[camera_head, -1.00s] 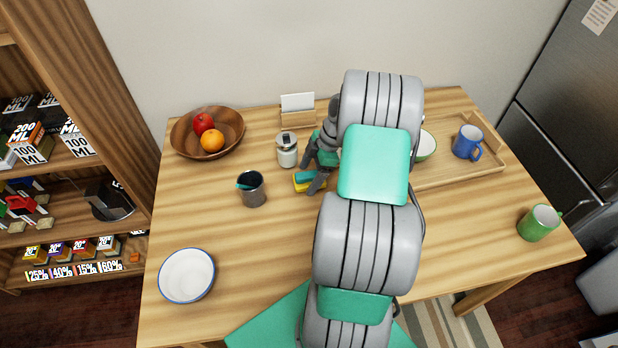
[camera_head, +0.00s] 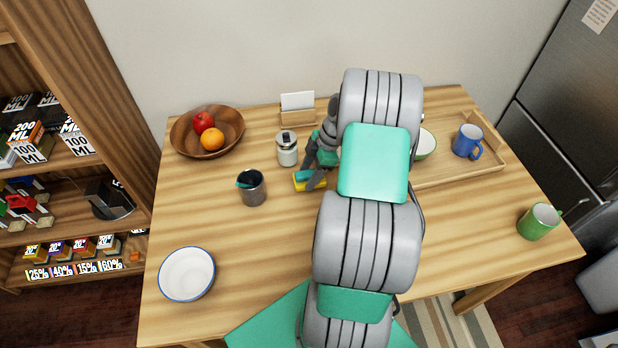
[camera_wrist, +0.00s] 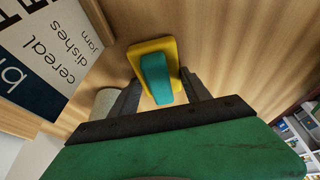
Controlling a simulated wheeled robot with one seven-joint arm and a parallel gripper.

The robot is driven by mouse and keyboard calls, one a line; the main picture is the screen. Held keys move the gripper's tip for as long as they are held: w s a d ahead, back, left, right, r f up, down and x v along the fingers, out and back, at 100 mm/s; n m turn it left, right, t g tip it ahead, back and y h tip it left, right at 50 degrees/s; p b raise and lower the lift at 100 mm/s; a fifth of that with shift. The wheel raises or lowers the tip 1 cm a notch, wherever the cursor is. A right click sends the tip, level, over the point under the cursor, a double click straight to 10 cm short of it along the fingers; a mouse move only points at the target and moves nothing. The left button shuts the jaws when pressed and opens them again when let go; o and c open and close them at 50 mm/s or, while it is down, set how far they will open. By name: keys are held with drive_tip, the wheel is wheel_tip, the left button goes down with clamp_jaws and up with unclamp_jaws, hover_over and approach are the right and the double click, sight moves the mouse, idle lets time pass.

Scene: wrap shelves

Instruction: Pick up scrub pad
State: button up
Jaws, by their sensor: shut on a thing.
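The scrub pad (camera_head: 301,185) is yellow with a teal grip on top. It lies on the wooden table, left of my arm. In the wrist view the scrub pad (camera_wrist: 142,49) is between my finger tips, its teal part toward me. My gripper (camera_head: 313,181) is shut on the scrub pad; in the wrist view its two dark fingers (camera_wrist: 162,88) flank the teal part. In the head view, part of the pad is hidden behind the fingers.
A metal cup (camera_head: 252,188) and a lidded jar (camera_head: 287,150) stand close to the left. A card holder (camera_head: 298,117) is behind. A wooden tray (camera_head: 456,178) with a blue mug (camera_head: 467,142) lies right. A white bowl (camera_head: 187,274) is at front left.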

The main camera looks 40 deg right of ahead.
sight(306, 173)
drive_tip(key=shift+r, duration=0.3)
wheel_tip(306, 173, up, 3)
drive_tip(key=shift+f+p, duration=0.2)
drive_tip(key=shift+p, duration=0.6)
drive_tip(key=s+a+r+p, duration=0.1)
drive_tip(key=s+r+p, duration=0.2)
drive_tip(key=s+r, duration=0.6)
drive_tip(key=s, duration=0.5)
drive_tip(key=shift+a+r+p, duration=0.25)
drive_tip(key=shift+r+p, duration=0.05)
drive_tip(key=shift+r, duration=0.1)
